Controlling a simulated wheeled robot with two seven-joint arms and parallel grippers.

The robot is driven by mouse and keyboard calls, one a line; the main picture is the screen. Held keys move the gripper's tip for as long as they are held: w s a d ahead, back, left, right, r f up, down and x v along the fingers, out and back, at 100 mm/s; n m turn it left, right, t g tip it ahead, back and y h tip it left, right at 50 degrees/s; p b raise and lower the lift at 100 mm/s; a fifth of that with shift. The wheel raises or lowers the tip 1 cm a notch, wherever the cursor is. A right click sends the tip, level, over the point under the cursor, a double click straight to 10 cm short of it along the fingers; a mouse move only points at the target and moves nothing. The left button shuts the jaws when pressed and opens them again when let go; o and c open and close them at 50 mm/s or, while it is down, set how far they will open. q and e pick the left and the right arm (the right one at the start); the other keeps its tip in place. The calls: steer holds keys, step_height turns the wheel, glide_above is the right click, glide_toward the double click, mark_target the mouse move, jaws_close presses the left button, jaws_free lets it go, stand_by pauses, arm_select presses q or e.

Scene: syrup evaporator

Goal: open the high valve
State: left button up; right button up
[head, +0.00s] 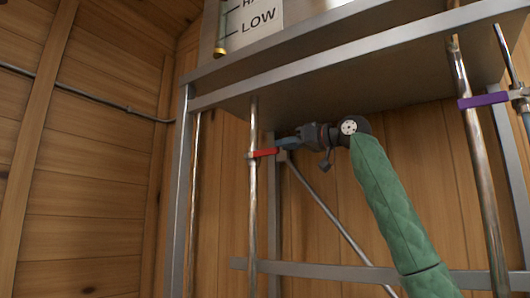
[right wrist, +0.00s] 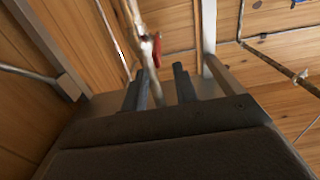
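A red valve handle (head: 265,153) sticks out level to the right from a shiny vertical pipe (head: 253,200) under the metal pan. My right gripper (head: 284,143) is just right of the handle, its fingertips close to the handle's free end. In the right wrist view the red handle (right wrist: 157,50) shows just beyond and between the fingers (right wrist: 160,82), which are apart. I cannot tell whether they touch it. A purple valve handle (head: 484,101) sits on another pipe at the right. No label shows which valve is the high one. My left gripper is not in view.
The pan's metal frame (head: 340,57) is close above the gripper, with a gauge plate (head: 255,22) reading LOW over it. A frame leg (head: 181,190), a diagonal brace (head: 330,215) and a lower rail (head: 350,273) surround the pipes. A wooden wall stands behind.

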mark_target(253, 151)
steer(key=p+x, duration=0.4)
steer(key=x, duration=0.3)
steer(key=shift+r, duration=0.15)
steer(key=shift+w+a+p, duration=0.25)
steer(key=shift+p, duration=0.1)
steer(key=shift+w+a+f, duration=0.15)
steer(key=shift+w+f, duration=0.15)
steer(key=shift+c, duration=0.4)
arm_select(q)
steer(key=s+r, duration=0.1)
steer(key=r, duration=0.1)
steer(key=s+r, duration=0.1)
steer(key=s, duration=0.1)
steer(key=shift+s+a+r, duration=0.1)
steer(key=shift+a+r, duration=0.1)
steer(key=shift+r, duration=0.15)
arm_select(e)
steer(key=shift+s, duration=0.15)
jaws_close()
